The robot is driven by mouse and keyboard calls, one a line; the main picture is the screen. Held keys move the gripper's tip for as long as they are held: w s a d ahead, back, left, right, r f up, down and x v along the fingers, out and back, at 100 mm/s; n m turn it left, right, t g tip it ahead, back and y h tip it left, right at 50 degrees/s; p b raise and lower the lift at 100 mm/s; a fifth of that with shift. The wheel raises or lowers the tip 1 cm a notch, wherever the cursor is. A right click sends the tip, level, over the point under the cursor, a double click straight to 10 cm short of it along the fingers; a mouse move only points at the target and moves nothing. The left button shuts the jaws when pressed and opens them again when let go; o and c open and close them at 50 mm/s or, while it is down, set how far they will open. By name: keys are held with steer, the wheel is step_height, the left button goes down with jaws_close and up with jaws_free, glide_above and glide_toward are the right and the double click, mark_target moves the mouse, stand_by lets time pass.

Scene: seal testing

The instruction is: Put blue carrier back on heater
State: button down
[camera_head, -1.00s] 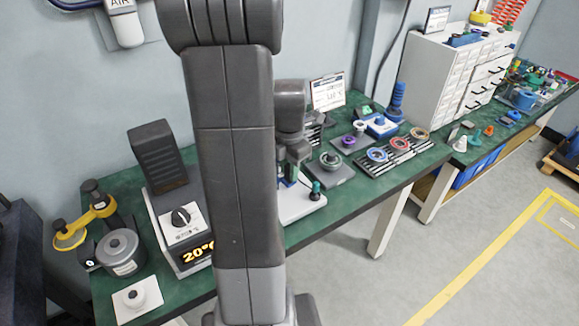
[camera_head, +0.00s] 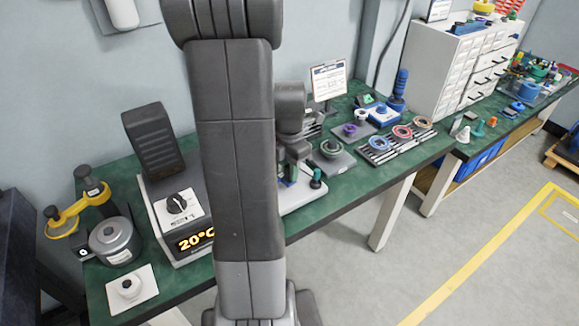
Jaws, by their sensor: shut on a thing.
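The heater appears to be the grey unit (camera_head: 184,212) at the left of the bench, with a black dial and a display reading 20°C. My upright arm hides its right side. My gripper (camera_head: 293,168) shows only partly beside my arm, above a white-based stand (camera_head: 300,195). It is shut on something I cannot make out. A small blue and green part shows near the fingers. A blue ring (camera_head: 378,144) lies in a dark rack (camera_head: 392,152) with a red and a gold ring. I cannot tell whether this ring or the held thing is the blue carrier.
A dark ribbed block (camera_head: 152,135) stands behind the dial. A yellow-armed device with a grey pot (camera_head: 115,240) and a white plate (camera_head: 132,288) are at the bench's left end. A grey plate (camera_head: 332,158) stands between the stand and rack. White drawers (camera_head: 450,70) stand at the back right.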

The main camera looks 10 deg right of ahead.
steer(key=shift+f+b, duration=0.5)
steer(key=shift+f, duration=0.35)
steer(key=shift+f+b, duration=0.4)
steer(key=shift+f, duration=0.15)
steer(key=c, duration=1.1)
jaws_free()
steer(key=shift+r, duration=0.1)
step_height(320, 180, up, 11)
steer(key=p, duration=0.9)
steer(key=shift+f, duration=0.2)
